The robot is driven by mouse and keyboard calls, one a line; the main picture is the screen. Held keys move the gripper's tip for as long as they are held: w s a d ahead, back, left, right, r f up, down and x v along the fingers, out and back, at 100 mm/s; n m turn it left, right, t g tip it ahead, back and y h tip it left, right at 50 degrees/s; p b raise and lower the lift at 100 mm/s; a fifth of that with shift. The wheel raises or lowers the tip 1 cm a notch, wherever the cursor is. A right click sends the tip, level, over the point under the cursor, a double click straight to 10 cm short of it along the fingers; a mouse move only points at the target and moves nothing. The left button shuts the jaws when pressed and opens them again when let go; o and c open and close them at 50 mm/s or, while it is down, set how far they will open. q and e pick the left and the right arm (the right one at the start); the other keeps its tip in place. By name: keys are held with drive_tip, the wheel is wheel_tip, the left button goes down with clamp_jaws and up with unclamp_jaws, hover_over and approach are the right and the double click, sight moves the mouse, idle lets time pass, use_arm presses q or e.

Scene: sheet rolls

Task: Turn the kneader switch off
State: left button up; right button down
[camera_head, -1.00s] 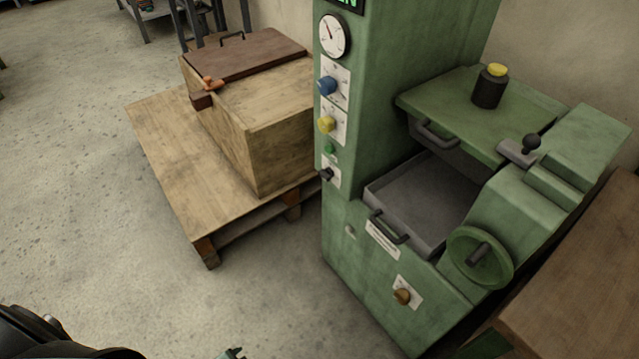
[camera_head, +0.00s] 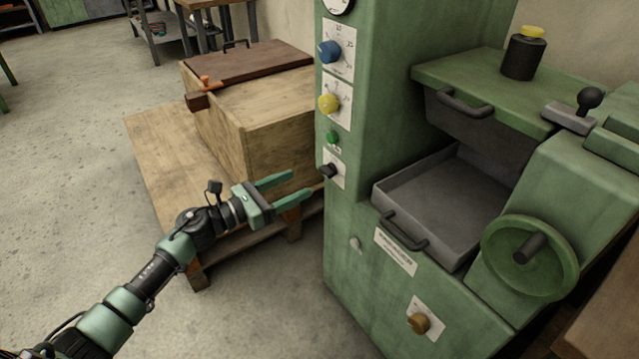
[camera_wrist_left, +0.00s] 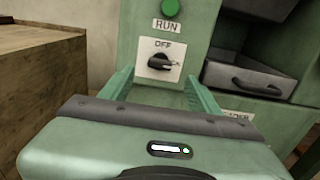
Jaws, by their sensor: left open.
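The kneader (camera_head: 400,110) is a tall green machine. Its switch is a small black knob (camera_head: 328,171) on a white plate, low on the column's front, below a green button (camera_head: 333,138). In the left wrist view the knob (camera_wrist_left: 160,62) sits under the word OFF, its pointer end turned to the right. My left gripper (camera_head: 300,184) is open and empty, its fingers pointing at the switch plate from the left, a little short of it. In the left wrist view the knob lies between and beyond the two fingertips (camera_wrist_left: 157,78). My right gripper is not in view.
A blue knob (camera_head: 330,52) and a yellow knob (camera_head: 328,104) sit above the switch. A wooden box (camera_head: 262,105) stands on a pallet (camera_head: 160,160) left of the kneader. A grey tray (camera_head: 440,200) and a green handwheel (camera_head: 530,257) are at the right.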

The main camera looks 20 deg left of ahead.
sight(323, 172)
use_arm(q)
drive_tip(key=x, duration=0.7)
drive_tip(key=shift+w+d, duration=0.25)
drive_tip(key=shift+w, duration=0.05)
clamp_jaws()
